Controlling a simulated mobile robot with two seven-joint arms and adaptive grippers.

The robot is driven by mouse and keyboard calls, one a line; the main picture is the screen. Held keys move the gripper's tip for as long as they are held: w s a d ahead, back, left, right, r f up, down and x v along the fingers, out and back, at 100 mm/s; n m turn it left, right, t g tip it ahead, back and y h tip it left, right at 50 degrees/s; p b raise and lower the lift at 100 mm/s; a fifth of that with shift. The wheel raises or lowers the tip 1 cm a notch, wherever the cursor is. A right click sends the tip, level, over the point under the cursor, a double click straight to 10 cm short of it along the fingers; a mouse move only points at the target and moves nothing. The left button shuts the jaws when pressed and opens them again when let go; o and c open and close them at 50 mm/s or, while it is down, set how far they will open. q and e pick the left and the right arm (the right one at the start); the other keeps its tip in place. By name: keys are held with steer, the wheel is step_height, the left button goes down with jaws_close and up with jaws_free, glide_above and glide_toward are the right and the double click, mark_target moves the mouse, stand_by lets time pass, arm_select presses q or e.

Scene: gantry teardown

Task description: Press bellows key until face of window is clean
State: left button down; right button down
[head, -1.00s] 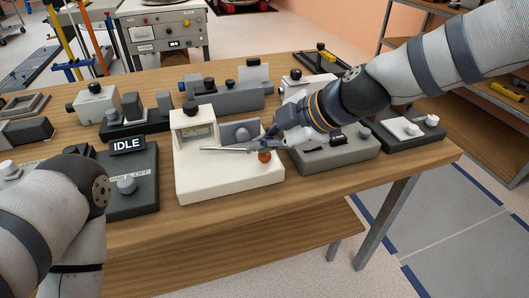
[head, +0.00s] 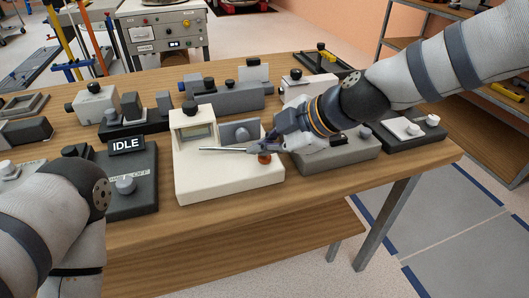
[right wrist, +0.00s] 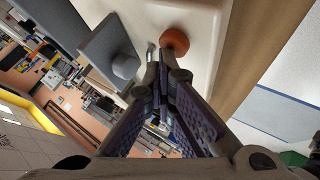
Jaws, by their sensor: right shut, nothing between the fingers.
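A cream-white block device (head: 228,182) stands on the wooden table. Its upright left part holds a small framed window (head: 198,131), whose face looks grey-green. A thin metal tube (head: 225,149) lies across the device below the window. An orange-brown round key (head: 264,159) sits at the device's right side and also shows in the right wrist view (right wrist: 175,41). My right gripper (head: 268,146) is shut and empty, its tips right beside and above this key; I cannot tell whether they touch it. The tips (right wrist: 163,72) also show in the right wrist view. My left gripper is out of view.
A dark box with an IDLE sign (head: 127,145) and a grey knob stands left of the device. A grey fixture (head: 340,150) stands close on the right, partly behind my right arm. Several grey blocks (head: 230,97) stand behind. The table's front strip is clear.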

mark_target(264, 158)
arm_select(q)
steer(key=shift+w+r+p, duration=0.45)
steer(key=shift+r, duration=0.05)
arm_select(e)
steer(key=shift+r, duration=0.9)
